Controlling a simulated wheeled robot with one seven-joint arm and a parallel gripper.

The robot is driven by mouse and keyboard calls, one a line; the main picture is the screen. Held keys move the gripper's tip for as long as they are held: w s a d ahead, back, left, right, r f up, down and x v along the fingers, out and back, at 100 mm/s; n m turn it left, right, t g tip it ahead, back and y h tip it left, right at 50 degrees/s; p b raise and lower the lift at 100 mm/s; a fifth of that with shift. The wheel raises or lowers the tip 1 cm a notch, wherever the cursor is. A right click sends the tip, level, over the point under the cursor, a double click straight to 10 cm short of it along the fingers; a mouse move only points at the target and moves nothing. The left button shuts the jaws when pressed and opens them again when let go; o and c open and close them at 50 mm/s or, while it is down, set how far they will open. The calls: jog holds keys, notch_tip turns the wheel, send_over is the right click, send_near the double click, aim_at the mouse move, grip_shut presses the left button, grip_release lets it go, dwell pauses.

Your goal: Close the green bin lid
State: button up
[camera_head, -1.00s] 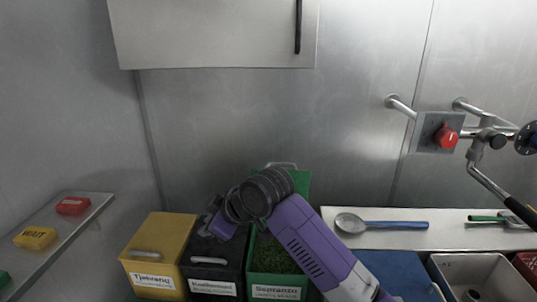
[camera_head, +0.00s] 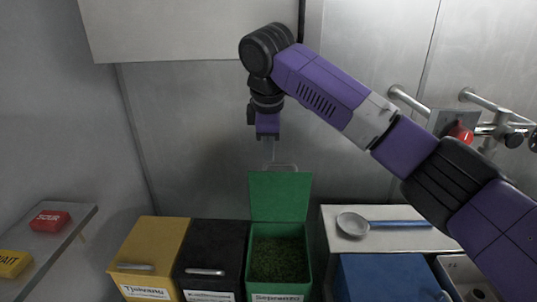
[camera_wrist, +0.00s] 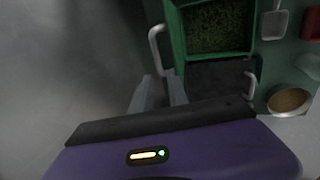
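The green bin (camera_head: 252,270) stands open, with green beans inside. Its green lid (camera_head: 281,198) stands upright at the back of the bin, with a grey handle (camera_head: 281,167) on its top edge. In the wrist view, the handle (camera_wrist: 155,48) shows beside the open bin (camera_wrist: 214,52). My gripper (camera_head: 268,158) points down just above the handle and slightly left of it in the head view. In the wrist view, my gripper's two fingers (camera_wrist: 160,92) are apart with nothing between them, close to the handle but not around it.
A closed black bin (camera_head: 212,250) and a closed yellow bin (camera_head: 152,250) stand left of the green bin. A blue bin (camera_head: 385,275) is to the right. A scoop (camera_head: 352,224) lies on the white shelf (camera_head: 335,247). A metal wall stands close behind.

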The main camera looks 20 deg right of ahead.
jog(key=x, duration=0.4)
jog(key=shift+p, duration=0.35)
jog(key=shift+c, duration=0.4)
grip_shut()
dwell(0.7)
